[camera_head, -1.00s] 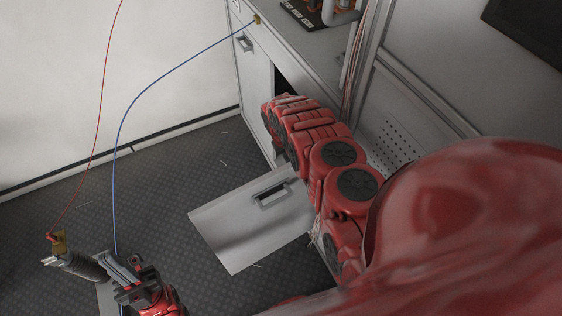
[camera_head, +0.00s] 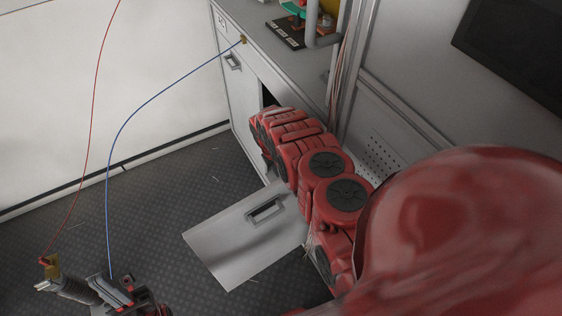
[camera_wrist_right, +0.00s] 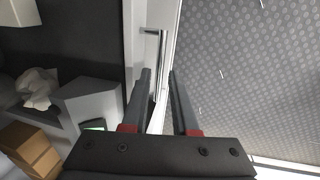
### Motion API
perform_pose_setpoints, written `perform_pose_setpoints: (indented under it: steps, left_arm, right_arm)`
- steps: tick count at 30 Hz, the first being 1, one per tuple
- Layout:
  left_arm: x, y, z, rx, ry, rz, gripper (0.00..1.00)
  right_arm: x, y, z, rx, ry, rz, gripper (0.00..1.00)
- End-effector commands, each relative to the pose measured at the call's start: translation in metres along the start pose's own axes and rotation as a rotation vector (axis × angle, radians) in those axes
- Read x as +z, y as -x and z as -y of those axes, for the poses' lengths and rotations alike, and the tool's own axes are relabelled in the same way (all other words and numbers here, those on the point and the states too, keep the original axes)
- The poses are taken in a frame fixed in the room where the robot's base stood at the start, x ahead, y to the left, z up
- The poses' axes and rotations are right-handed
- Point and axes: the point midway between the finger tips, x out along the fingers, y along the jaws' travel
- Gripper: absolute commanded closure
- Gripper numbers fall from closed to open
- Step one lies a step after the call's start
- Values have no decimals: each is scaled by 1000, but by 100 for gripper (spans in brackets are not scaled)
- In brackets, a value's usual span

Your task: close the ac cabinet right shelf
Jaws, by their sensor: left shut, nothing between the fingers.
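The grey cabinet has a shut left door (camera_head: 240,95). Its right door (camera_head: 235,235), a light panel with a bar handle (camera_head: 266,211), stands open over the floor. My right arm reaches past the door to the cabinet's dark opening; its gripper is hidden in the head view. In the right wrist view my right gripper (camera_wrist_right: 160,73) has its fingers apart. A pale panel edge with a handle (camera_wrist_right: 155,60) shows beyond and between them; I cannot tell whether they touch. My left gripper (camera_head: 122,293) is shut at the bottom left, beside a grey cylinder (camera_head: 75,289).
A red wire (camera_head: 92,130) and a blue wire (camera_head: 135,110) hang across the left side. The cabinet top (camera_head: 280,55) carries a black panel and pipes. The dark floor (camera_head: 150,200) is clear left of the open door. Brown boxes (camera_wrist_right: 32,148) show in the wrist view.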

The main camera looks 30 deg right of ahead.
Motion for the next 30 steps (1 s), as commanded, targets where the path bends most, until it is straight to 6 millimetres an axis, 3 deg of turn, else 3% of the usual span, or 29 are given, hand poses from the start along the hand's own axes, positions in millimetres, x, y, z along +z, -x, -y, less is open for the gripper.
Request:
perform_pose_setpoints:
  steps: [1, 16, 21, 29, 30]
  left_arm:
    - [-3, -16, 1, 0, 0, 0, 100]
    - [-19, -113, 6, 0, 0, 0, 100]
    - [-21, -122, 6, 0, 0, 0, 100]
    - [-20, -121, 6, 0, 0, 0, 100]
    - [-20, -121, 6, 0, 0, 0, 95]
  right_arm:
    - [0, 17, -2, 0, 1, 0, 73]
    - [0, 138, -2, 1, 2, 1, 73]
    - [-1, 155, -1, 1, 1, -1, 73]
    - [0, 154, 0, 0, 1, -1, 73]
    - [-1, 154, 0, 0, 1, -1, 73]
